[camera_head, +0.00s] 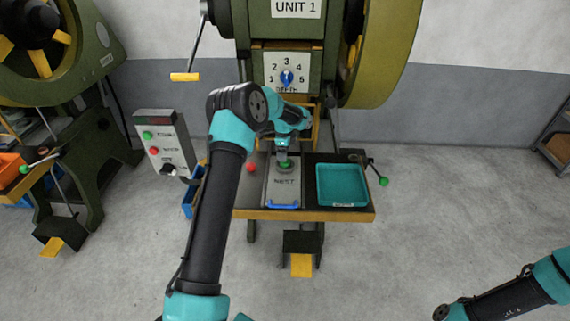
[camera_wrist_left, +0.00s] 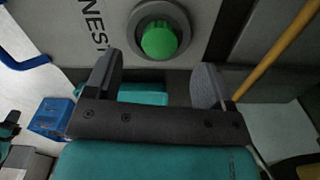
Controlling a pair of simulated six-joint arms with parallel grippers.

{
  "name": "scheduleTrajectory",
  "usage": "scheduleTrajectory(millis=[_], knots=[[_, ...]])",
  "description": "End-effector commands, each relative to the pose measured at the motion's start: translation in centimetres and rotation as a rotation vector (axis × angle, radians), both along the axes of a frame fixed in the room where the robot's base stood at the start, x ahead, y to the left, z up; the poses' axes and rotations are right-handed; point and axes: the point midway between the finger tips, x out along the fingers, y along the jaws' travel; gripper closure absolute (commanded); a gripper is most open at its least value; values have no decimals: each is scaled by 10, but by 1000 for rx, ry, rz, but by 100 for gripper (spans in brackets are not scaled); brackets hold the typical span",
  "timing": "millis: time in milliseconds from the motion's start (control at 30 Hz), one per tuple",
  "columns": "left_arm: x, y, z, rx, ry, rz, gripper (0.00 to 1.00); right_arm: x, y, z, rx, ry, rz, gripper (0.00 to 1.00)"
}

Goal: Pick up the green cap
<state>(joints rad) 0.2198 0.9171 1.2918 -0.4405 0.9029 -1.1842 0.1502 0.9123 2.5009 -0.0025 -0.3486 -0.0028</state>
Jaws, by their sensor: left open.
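The green cap (camera_wrist_left: 160,40) is a round green knob-like piece sitting in a grey ring on the pale plate marked NEST. In the head view the cap (camera_head: 284,165) is a small green spot below my left gripper (camera_head: 283,153), partly covered by it. In the left wrist view my left gripper (camera_wrist_left: 162,76) is open, with its two fingers apart and nothing between them. The cap shows beyond the fingertips, roughly centred between them. Part of my right arm shows at the lower right of the head view; its gripper cannot be made out.
The NEST plate (camera_head: 284,193) has a blue handle (camera_head: 283,205) at its front. A teal tray (camera_head: 342,184) sits to its right, and a red knob (camera_head: 251,168) to its left. The press (camera_head: 287,30) rises behind. A yellow bar (camera_wrist_left: 275,52) shows in the wrist view.

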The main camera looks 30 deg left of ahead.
Motion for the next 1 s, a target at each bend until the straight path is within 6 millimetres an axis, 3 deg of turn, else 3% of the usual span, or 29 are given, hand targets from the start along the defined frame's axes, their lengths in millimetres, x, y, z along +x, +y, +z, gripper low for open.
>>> scheduleTrajectory(millis=[367,733,1000], knots=[[0,0,-3,0,1,0,24,0,0,0,0,0,0,100],[1,-3,-47,0,1,-1,24,0,0,0,0,0,0,100],[2,-3,-52,-1,-1,-1,24,0,0,0,0,0,0,100]])
